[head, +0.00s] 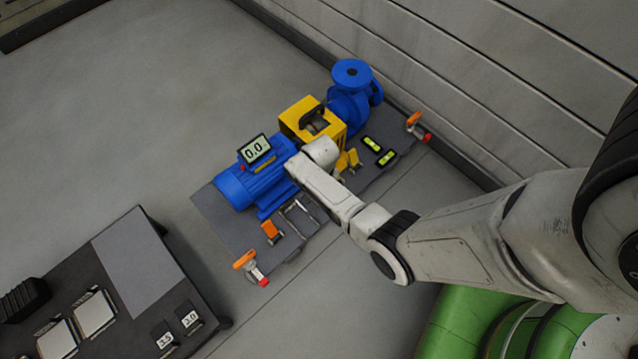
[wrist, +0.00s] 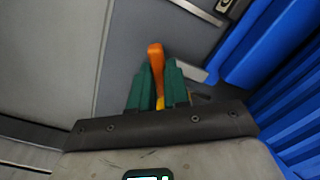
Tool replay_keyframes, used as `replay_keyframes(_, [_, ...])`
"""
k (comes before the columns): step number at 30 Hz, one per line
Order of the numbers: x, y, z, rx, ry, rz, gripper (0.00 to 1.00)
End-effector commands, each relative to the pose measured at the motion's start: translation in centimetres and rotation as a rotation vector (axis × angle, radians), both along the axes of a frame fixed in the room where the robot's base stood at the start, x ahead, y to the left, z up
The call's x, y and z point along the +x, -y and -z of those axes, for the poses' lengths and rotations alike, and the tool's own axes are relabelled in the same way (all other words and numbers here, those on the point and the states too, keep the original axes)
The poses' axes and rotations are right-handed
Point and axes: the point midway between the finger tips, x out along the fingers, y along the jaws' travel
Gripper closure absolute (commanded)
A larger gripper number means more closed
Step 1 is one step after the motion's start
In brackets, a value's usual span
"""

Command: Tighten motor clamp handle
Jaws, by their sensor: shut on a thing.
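In the wrist view, my gripper's (wrist: 156,72) two green fingers are closed around an orange handle (wrist: 156,54). Its upper end stands out beyond the fingertips, and a bit of yellow shows low between the fingers. In the head view, my arm's end hangs over the skid plate beside the blue motor (head: 252,183), hiding the fingers and the held handle. An orange clamp handle (head: 270,231) is by the motor's near side. The motor's blue fins (wrist: 285,85) show at right in the wrist view. How tight the held clamp is cannot be told.
The grey skid plate (head: 214,213) also carries a yellow coupling guard (head: 300,117), a blue pump (head: 352,92), a display reading 0.0 (head: 255,150) and two yellow-green levels (head: 386,158). Orange-red clamps sit at its corners. A dark table (head: 150,240) stands lower left; a wall (head: 450,70) rises behind.

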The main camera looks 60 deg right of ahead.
Motion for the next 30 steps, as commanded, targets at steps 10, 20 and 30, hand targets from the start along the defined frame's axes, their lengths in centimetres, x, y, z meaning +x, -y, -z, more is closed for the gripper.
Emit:
replay_keyframes(10, [-0.04, -0.06, 0.02, 0.001, -0.003, 0.034, 1.00])
replay_keyframes(20, [0.01, -0.04, -0.03, 0.000, -0.001, 0.270, 1.00])
replay_keyframes(30, [0.00, -0.05, -0.06, 0.001, -0.001, 0.309, 1.00])
